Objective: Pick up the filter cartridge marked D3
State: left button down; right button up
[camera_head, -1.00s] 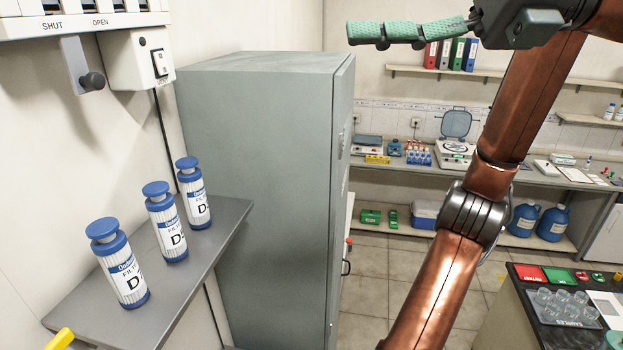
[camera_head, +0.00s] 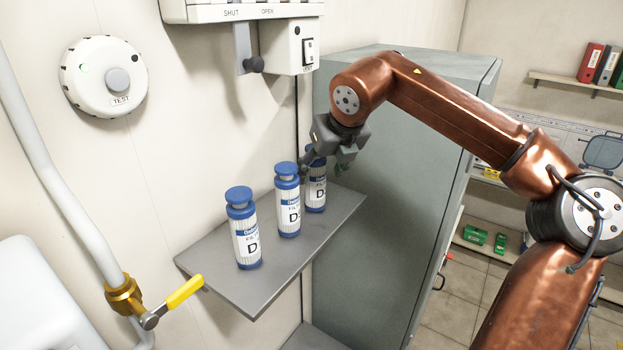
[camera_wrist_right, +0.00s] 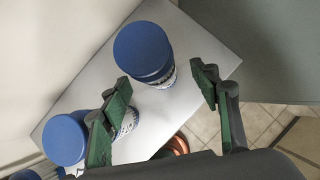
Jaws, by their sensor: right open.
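Three white filter cartridges with blue caps and bases stand upright on a grey wall shelf (camera_head: 225,283): the near cartridge (camera_head: 245,238), the middle cartridge (camera_head: 288,205) and the far cartridge (camera_head: 317,190). Each label shows a D, but I cannot read the digits surely, so I cannot tell which is D3. My right gripper (camera_head: 326,160) is at the far cartridge's top and hides part of its cap. In the right wrist view the gripper (camera_wrist_right: 160,76) is open with green pads, and one blue cap (camera_wrist_right: 142,47) lies just beyond and between the fingertips. My left gripper is out of view.
A tall grey cabinet (camera_head: 395,200) stands right behind the shelf. A switch box (camera_head: 290,48) hangs on the wall above. A yellow-handled valve (camera_head: 185,291) on a pipe sits left of the shelf. The shelf's front right part is clear.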

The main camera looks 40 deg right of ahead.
aim_at(316, 184)
jog(key=shift+w+d+f, duration=0.15)
jog(key=shift+w+f, duration=0.1)
jog(key=shift+f, duration=0.2)
jog(key=p+x, duration=0.3)
jog(key=x, duration=0.1)
jog(key=shift+s+a+f, duration=0.1)
jog(key=shift+a+f, duration=0.1)
jog(key=shift+a, duration=0.1)
jog(key=shift+d+f, duration=0.15)
jog(key=shift+f, duration=0.2)
jog(key=shift+r, duration=0.1)
jog(key=shift+c, duration=0.8)
jog(key=c, duration=1.3)
jog(key=shift+o, duration=0.2)
